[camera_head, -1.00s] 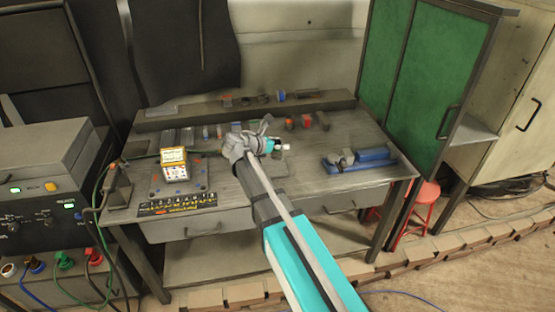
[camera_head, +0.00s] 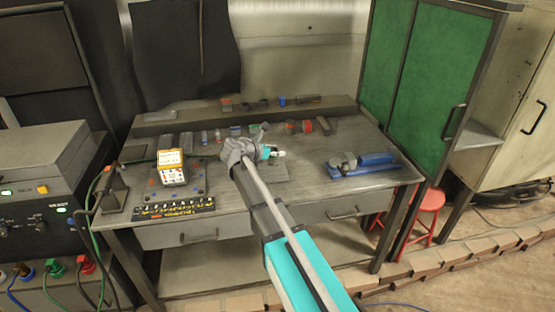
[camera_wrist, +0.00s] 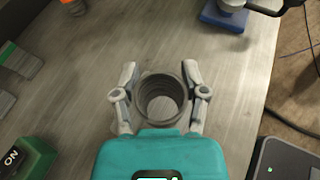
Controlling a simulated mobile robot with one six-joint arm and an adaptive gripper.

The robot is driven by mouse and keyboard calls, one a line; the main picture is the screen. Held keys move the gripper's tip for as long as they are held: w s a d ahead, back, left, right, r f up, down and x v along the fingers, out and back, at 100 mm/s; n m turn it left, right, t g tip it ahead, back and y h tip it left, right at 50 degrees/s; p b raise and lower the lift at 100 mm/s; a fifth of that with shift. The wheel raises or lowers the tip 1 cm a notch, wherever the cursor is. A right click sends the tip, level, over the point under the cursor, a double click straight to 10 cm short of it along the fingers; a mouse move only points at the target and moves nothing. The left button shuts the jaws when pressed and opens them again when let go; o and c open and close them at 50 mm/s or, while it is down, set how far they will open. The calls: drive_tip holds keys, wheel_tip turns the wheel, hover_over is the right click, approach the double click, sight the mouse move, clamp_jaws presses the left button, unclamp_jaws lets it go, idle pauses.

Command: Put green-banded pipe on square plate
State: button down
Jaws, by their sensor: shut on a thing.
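My gripper (camera_wrist: 160,95) is shut on a grey hollow pipe (camera_wrist: 146,104) in the wrist view. The pipe stands between the two fingers with its round open end facing the camera. No green band shows on the part I see. In the head view my gripper (camera_head: 277,153) is over the middle of the workbench, and the pipe in it is too small to make out. I cannot tell whether the pipe touches anything underneath.
The workbench (camera_head: 310,180) carries a yellow-and-white meter (camera_head: 172,167) at left, a blue vise (camera_head: 372,160) at right and several short pipes, one red-banded (camera_head: 307,126), behind the gripper. A green "ON" block (camera_wrist: 28,158) shows at the wrist view's lower left. Bench between gripper and vise is clear.

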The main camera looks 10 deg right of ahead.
sight(276, 158)
drive_tip(key=shift+f, duration=0.1)
drive_tip(key=shift+w+f+b, duration=0.45)
drive_tip(key=shift+f+b, duration=0.05)
drive_tip(key=shift+b, duration=0.1)
drive_tip(key=shift+f+b, duration=1.4)
drive_tip(key=shift+f, duration=0.05)
drive_tip(key=shift+f, duration=0.1)
drive_tip(key=shift+c, duration=0.6)
unclamp_jaws()
